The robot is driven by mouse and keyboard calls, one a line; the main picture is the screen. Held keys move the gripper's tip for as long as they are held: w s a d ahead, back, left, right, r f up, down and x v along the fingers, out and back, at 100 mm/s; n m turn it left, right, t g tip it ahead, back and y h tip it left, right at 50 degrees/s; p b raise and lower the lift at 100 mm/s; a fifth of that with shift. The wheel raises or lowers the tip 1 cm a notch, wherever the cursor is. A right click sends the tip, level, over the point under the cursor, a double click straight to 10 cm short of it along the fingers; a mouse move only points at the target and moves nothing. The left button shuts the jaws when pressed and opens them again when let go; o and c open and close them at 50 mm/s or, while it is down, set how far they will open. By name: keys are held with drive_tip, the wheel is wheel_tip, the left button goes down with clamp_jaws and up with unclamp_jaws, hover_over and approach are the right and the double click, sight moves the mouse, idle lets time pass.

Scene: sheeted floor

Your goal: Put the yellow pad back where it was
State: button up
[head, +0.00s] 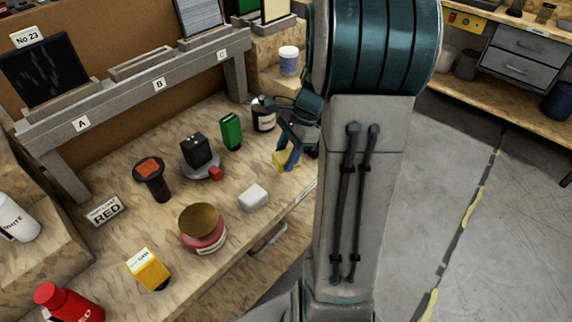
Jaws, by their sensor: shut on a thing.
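My gripper (288,154) is over the right part of the workbench, its jaws shut on a small yellow piece, which I take for the yellow pad (280,162). Only part of the pad shows below the dark fingers, and I cannot tell whether it touches the bench top. A grey rack (125,92) stands at the back of the bench with places marked A, B and C. A dark panel stands at A and a grey panel at C. The place at B (148,66) holds no upright panel.
A "RED" sign (105,211) and red bottle (67,302) are at left.

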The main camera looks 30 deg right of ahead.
drive_tip(key=shift+f, duration=2)
drive_tip(key=shift+f, duration=0.15)
drive_tip(key=o, duration=0.9)
drive_tip(key=v, duration=1.2)
drive_tip(key=s+a+n+t+h, duration=0.1)
drive_tip(key=s+a+n, duration=0.3)
drive_tip(key=a+n, duration=0.1)
drive_tip(key=s+a+n+h, duration=0.2)
drive_tip(key=s+a+n, duration=0.2)
drive_tip(key=a+n, duration=0.2)
drive_tip(key=s+a+n+t+h, duration=0.1)
drive_tip(key=s+a+n, duration=0.2)
drive_tip(key=a+n, duration=0.2)
drive_tip(key=shift+s+a+r+n+t+p, duration=0.1)
drive_tip(key=shift+s+r+n+t+p, duration=0.1)
drive_tip(key=shift+n, duration=0.4)
drive_tip(key=shift+s+a+r+n+t+p, duration=0.1)
drive_tip(key=shift+s+a+n+p, duration=0.1)
drive_tip(key=shift+n, duration=0.4)
